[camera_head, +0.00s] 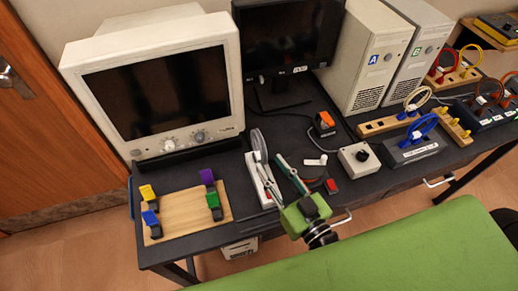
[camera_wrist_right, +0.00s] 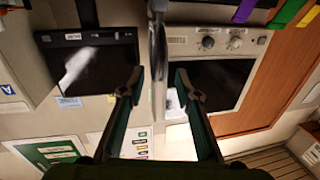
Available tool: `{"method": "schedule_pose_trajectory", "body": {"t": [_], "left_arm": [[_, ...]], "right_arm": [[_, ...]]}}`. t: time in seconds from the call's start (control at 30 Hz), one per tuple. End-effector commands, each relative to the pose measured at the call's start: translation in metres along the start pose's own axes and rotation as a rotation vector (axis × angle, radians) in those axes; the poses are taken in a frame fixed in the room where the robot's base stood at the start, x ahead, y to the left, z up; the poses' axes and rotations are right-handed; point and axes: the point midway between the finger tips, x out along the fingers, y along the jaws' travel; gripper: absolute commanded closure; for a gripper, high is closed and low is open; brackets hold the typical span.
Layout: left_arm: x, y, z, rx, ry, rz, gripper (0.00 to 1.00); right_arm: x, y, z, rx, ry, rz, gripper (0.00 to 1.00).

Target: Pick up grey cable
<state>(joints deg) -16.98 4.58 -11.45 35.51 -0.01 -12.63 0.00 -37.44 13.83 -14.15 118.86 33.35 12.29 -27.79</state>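The grey cable (camera_head: 258,146) is a thin upright loop on a narrow white stand (camera_head: 251,180) on the dark table, in front of the beige monitor. In the right wrist view the grey cable (camera_wrist_right: 158,60) runs as a vertical band between my fingers. My right gripper (camera_head: 270,160), green with dark parts, reaches in from the table's front edge. Its fingers are apart, with a gap on both sides of the cable in the wrist view (camera_wrist_right: 157,78). I cannot tell the exact depth between fingertips and cable. My left gripper is not in view.
A wooden board (camera_head: 185,212) with coloured blocks lies to the left. A grey box with a black knob (camera_head: 359,160) and a red-ended part (camera_head: 331,186) lie to the right. The beige monitor (camera_head: 160,85) stands close behind. Other cable stands (camera_head: 412,148) are farther right.

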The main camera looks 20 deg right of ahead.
Motion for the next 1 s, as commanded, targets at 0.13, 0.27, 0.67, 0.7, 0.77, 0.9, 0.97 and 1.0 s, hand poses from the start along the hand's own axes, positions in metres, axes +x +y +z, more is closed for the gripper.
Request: {"method": "schedule_pose_trajectory", "body": {"t": [0.13, 0.27, 0.67, 0.7, 0.77, 0.9, 0.97, 1.0], "left_arm": [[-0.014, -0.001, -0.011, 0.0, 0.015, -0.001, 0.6], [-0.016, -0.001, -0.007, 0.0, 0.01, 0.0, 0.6], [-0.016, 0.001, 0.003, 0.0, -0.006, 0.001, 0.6], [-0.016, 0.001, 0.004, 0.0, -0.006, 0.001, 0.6], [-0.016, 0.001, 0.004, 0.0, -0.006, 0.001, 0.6], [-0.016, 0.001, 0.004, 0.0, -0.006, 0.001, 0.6], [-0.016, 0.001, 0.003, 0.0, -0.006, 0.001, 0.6], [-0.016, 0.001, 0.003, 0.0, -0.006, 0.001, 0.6]], "right_arm": [[0.024, -0.001, -0.006, 0.0, 0.005, 0.001, 0.7], [0.039, -0.001, -0.003, 0.0, 0.003, 0.001, 0.7], [0.043, -0.001, -0.001, 0.0, 0.001, 0.0, 0.96], [0.043, -0.001, -0.001, 0.0, 0.001, 0.0, 1.0], [0.043, -0.001, -0.001, -0.001, 0.001, 0.0, 1.0], [0.043, -0.001, -0.002, -0.001, 0.004, 0.001, 1.0], [0.043, -0.001, -0.002, -0.001, 0.003, 0.001, 1.0], [0.043, -0.001, -0.002, -0.001, 0.003, 0.001, 1.0]]}}
